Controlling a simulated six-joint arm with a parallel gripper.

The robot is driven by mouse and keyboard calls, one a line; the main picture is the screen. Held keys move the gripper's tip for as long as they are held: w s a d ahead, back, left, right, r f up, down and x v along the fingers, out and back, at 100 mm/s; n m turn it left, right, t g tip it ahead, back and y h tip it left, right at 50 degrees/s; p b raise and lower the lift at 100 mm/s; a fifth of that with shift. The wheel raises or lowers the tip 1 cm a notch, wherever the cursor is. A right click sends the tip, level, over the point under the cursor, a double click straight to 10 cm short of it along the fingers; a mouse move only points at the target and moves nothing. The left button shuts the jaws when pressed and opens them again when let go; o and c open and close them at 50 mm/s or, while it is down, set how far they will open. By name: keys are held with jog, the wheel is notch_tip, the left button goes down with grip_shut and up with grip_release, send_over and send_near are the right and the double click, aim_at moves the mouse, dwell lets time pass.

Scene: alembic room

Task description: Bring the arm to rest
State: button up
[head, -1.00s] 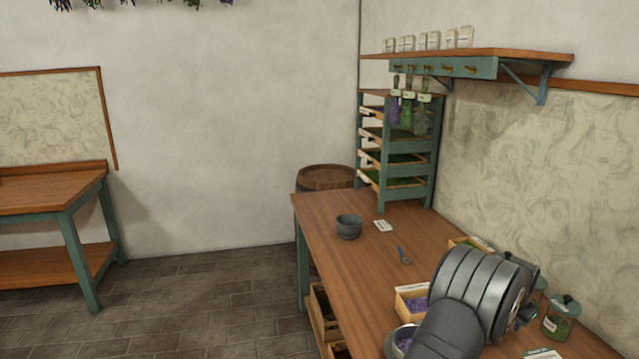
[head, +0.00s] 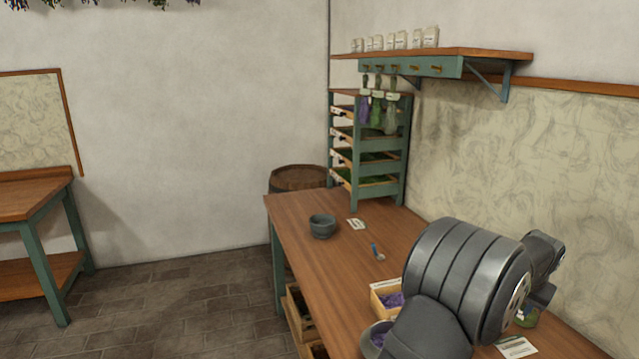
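My arm reaches in from the bottom right of the head view, over the near part of the wooden workbench (head: 305,220). Its thick dark grey links cover part of the bench. The end of the arm points away to the right, and my gripper's fingers cannot be made out, so I cannot see whether it is open or shut or holds anything.
On the bench are a dark bowl (head: 321,227), a small card (head: 356,224), a blue-handled tool (head: 377,251), a box of purple flowers (head: 390,299) and a grey bowl (head: 374,338). A drying rack (head: 381,163) stands at the back under a wall shelf (head: 445,56). A barrel (head: 298,178) stands behind.

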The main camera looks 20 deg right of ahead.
jog(key=w+a+r+n+y, duration=0.2)
jog(key=w+a+n+y, duration=0.2)
jog(key=a+n, duration=0.7)
jog(key=w+a+r+n+y, duration=0.2)
jog(key=w+a+n, duration=0.3)
jog(key=a+n, duration=0.6)
jog(key=a+y, duration=0.1)
jog(key=a, duration=0.3)
jog(key=shift+w+a+g+y, duration=0.15)
jog(key=shift+a+g+y, duration=0.15)
jog(key=shift+y, duration=0.1)
